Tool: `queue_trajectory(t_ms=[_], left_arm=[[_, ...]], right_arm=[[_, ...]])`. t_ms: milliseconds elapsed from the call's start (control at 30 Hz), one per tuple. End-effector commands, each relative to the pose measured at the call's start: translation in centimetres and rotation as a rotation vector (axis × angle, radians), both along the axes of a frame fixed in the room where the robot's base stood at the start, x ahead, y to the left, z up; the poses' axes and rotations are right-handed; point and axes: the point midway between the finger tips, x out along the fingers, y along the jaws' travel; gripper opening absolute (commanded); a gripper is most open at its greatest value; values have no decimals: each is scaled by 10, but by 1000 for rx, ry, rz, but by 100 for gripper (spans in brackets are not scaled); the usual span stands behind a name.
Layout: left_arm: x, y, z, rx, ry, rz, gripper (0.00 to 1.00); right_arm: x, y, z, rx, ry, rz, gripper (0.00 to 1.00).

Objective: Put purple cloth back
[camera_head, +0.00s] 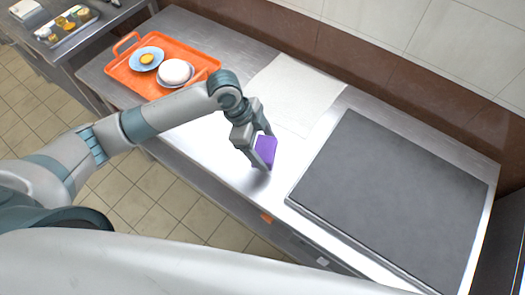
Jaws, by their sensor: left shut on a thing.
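The purple cloth (265,150) is between the fingers of my left gripper (263,158). The gripper is shut on it and points down over the bare metal counter (215,165). The cloth looks like a small folded block. I cannot tell whether it touches the counter. My right gripper is not in view.
An orange tray (122,84) at the back left holds a blue plate (146,58) with yellow food and a white round item (175,72) on a dish. A pale mat (298,90) lies behind my gripper. A dark griddle plate (390,195) fills the right side.

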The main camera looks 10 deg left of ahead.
Motion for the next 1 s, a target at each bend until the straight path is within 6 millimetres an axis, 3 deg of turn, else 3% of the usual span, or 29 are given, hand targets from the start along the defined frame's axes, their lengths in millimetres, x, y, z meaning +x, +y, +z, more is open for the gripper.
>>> queue_trajectory(t_ms=[467,800,1000], left_arm=[[0,6,-5,0,1,0,53],[0,6,-39,0,2,0,53],[0,6,-44,0,0,-1,53]], right_arm=[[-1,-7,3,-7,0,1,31],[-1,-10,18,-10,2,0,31],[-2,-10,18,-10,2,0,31]])
